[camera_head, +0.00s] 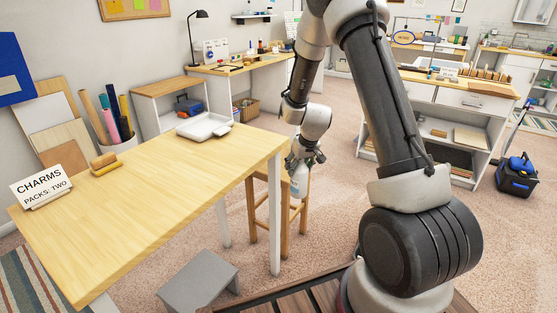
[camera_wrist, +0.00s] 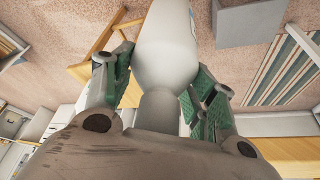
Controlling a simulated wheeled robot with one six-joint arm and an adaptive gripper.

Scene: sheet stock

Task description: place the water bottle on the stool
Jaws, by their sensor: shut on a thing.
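The water bottle (camera_head: 299,183) is pale and hangs below my gripper (camera_head: 303,160) in the head view. My gripper is shut on it. In the wrist view the bottle (camera_wrist: 166,45) sits between the green-padded fingers (camera_wrist: 160,85), its narrow end toward the palm. A wooden stool (camera_head: 253,210) stands just beyond the table's right end, partly hidden by the table leg, my gripper and the bottle. The bottle overlaps the stool's right side in the head view; I cannot tell whether they touch. The stool's wood also shows in the wrist view (camera_wrist: 88,72), left of the bottle.
A long wooden table (camera_head: 150,205) fills the left, with a white tray (camera_head: 205,127), a brush-like block (camera_head: 104,163) and a CHARMS sign (camera_head: 42,187). A low grey step (camera_head: 200,281) stands in front. Carpet (camera_head: 335,190) is open right of the stool.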

